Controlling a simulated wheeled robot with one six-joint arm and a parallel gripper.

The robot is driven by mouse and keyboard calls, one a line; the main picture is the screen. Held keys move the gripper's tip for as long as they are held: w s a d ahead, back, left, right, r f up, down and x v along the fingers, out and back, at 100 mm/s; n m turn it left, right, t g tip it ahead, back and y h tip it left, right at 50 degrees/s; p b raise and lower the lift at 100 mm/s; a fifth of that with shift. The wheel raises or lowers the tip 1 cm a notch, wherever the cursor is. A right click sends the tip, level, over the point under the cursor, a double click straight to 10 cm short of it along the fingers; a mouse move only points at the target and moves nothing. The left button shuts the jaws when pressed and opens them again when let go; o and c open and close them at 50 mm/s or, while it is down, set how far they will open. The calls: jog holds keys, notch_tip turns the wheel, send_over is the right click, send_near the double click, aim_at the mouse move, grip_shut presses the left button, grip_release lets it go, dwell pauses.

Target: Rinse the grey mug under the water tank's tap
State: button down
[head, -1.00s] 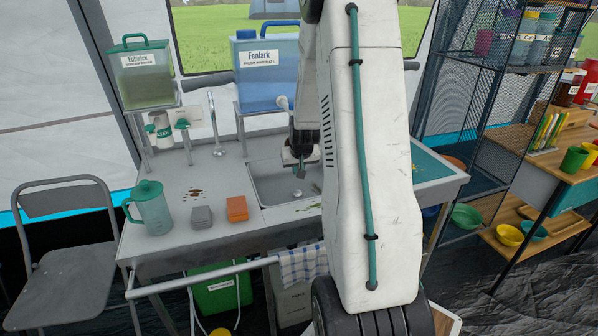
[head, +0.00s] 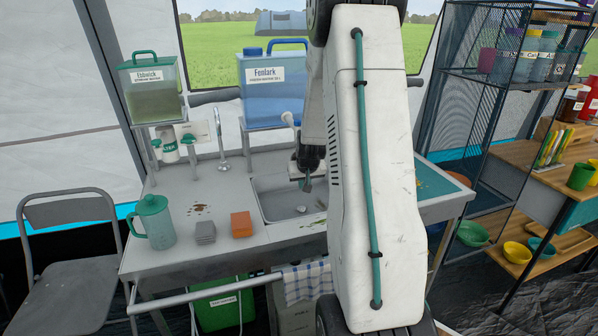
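The blue Fenlark water tank (head: 274,88) stands on a raised stand behind the sink. Its pale tap (head: 289,119) points out over the sink side. My gripper (head: 307,184) hangs over the sink basin (head: 277,200), in front of and below the tap. My own arm covers part of it, and its fingers are too small to tell open from shut. I cannot make out a grey mug in this view, in the gripper or on the counter. The right part of the basin is hidden behind my arm.
On the counter (head: 185,258) stand a teal lidded jug (head: 153,222), a grey block (head: 205,232) and an orange block (head: 241,224). A folding chair (head: 70,255) stands left, shelves (head: 505,75) right.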

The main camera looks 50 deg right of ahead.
dwell(0.4)
jog(key=shift+a, duration=0.45)
jog(key=s, duration=0.8)
jog(key=shift+a, duration=0.15)
dwell(0.4)
dwell(1.1)
jog(key=shift+s+a+r, duration=0.1)
jog(key=shift+s+r, duration=0.9)
jog(key=shift+s, duration=0.25)
jog(key=shift+s+r, duration=1)
jog(key=shift+s, duration=0.25)
